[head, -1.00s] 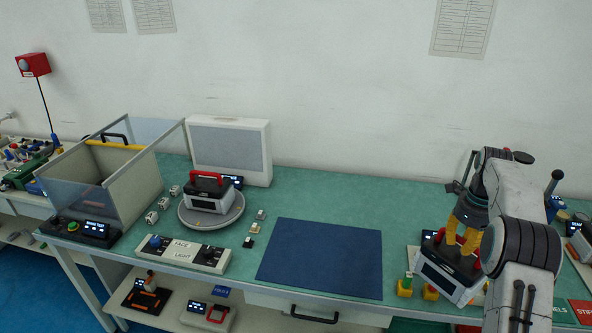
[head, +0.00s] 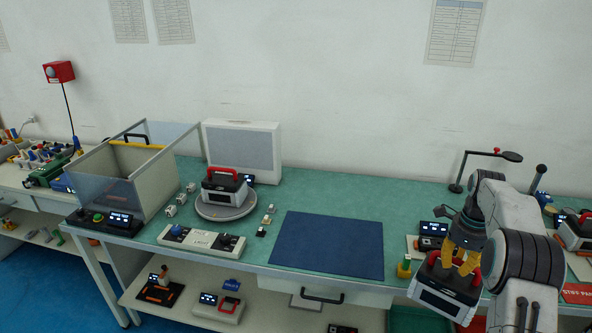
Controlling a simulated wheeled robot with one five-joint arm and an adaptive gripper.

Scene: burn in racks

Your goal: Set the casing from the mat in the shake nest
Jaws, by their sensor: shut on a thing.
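My gripper (head: 459,265), with yellow fingers, is shut on the red handle of a black-and-white casing (head: 440,299) at the right of the head view. The casing hangs over the bench's front edge, slightly tilted. The blue mat (head: 328,246) lies bare in the middle of the bench. A yellow post with a green top (head: 404,268) stands just left of the held casing, which hides what is behind it. I cannot tell for sure which fixture is the shake nest.
A similar casing (head: 222,188) stands on a round turntable (head: 226,212). A lamp (head: 456,186) and small display units stand behind my gripper.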

